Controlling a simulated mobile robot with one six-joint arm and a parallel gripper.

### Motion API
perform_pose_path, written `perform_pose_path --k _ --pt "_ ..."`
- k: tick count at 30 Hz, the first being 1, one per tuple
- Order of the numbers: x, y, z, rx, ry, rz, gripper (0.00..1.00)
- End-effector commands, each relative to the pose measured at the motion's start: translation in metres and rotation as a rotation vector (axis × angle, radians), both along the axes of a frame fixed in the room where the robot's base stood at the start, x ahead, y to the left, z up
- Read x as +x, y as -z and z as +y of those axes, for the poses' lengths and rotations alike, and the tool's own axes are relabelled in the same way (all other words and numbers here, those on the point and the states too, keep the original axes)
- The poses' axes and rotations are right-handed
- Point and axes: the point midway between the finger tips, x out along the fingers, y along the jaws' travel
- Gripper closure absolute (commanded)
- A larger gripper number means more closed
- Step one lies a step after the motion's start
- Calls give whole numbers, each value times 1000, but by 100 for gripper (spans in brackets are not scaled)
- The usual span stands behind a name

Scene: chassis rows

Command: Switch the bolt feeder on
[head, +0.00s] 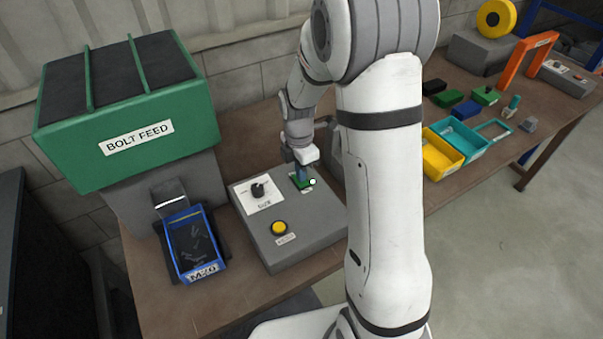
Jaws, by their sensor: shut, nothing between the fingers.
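The bolt feeder is a green hopper (130,115) labelled BOLT FEED on a grey stand at the left. A grey control box (285,245) sits on the bench to its right. The box carries a black rotary knob (259,190) on a white plate, a yellow button (279,228) and a green switch (305,183) with a small white spot beside it. My gripper (302,174) is shut and empty, pointing down at the green switch. It partly hides the switch, and I cannot tell whether it touches it.
A blue bin (192,250) marked M20 with bolts stands below the feeder's chute. My arm hides the bench middle. At the right are a yellow bin (441,160), a teal bin (462,146) and an orange frame (524,58).

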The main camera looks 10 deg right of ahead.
Motion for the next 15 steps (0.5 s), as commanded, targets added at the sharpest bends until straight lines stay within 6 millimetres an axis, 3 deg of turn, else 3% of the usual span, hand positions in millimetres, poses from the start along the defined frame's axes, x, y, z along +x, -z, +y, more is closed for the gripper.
perform_pose_path --k 10,15 --pt "1 -2 1 0 -2 0 100" --pt "0 -18 1 0 -2 -1 100"
